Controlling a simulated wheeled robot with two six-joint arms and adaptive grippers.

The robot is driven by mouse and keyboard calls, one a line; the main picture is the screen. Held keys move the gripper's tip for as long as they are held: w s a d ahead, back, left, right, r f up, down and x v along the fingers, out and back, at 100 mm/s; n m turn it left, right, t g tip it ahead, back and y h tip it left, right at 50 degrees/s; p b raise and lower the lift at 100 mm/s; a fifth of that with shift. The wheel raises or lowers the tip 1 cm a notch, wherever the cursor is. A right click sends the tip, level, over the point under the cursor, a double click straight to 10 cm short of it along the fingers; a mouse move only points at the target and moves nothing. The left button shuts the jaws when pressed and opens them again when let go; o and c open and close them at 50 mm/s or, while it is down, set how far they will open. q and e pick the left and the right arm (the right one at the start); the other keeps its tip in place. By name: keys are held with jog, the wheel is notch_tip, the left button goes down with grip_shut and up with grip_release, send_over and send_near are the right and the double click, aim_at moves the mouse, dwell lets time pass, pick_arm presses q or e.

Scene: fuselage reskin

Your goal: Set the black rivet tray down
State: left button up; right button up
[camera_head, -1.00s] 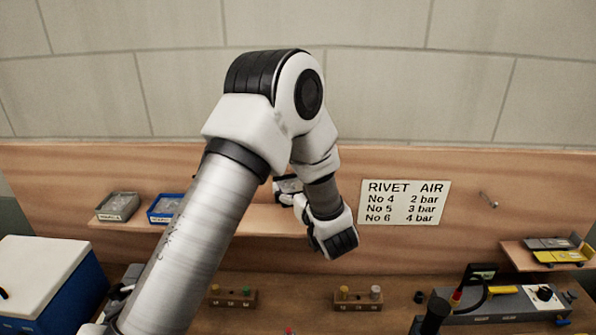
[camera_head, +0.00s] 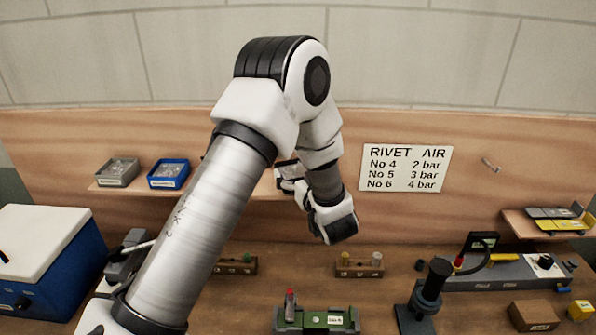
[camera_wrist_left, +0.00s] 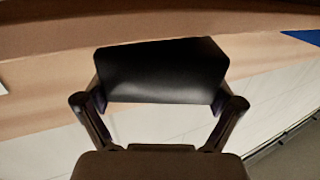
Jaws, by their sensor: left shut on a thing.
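The black rivet tray (camera_wrist_left: 160,75) fills the middle of the left wrist view, between the fingers of my left gripper (camera_wrist_left: 158,105). In the head view, the tray (camera_head: 286,168) shows only in small part behind my left wrist, at the level of the wall shelf (camera_head: 232,188). My left gripper (camera_head: 291,184) is shut on it there, mostly hidden by my arm. I cannot tell whether the tray touches the shelf. My right gripper is not in view.
A grey tray (camera_head: 118,172) and a blue tray (camera_head: 168,174) stand on the shelf to the left. My arm hides part of the shelf. The bench below holds rivet blocks (camera_head: 359,264), a green fixture (camera_head: 317,320) and a black stand (camera_head: 431,289).

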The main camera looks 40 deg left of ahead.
pick_arm(q)
jog(key=shift+w+a+f, duration=0.1)
jog(key=shift+w+f, duration=0.05)
jog(key=shift+f, duration=0.2)
jog(key=shift+b, duration=0.35)
jog(key=shift+f, duration=0.25)
jog(key=o, duration=1.1)
jog(key=v, duration=1.2)
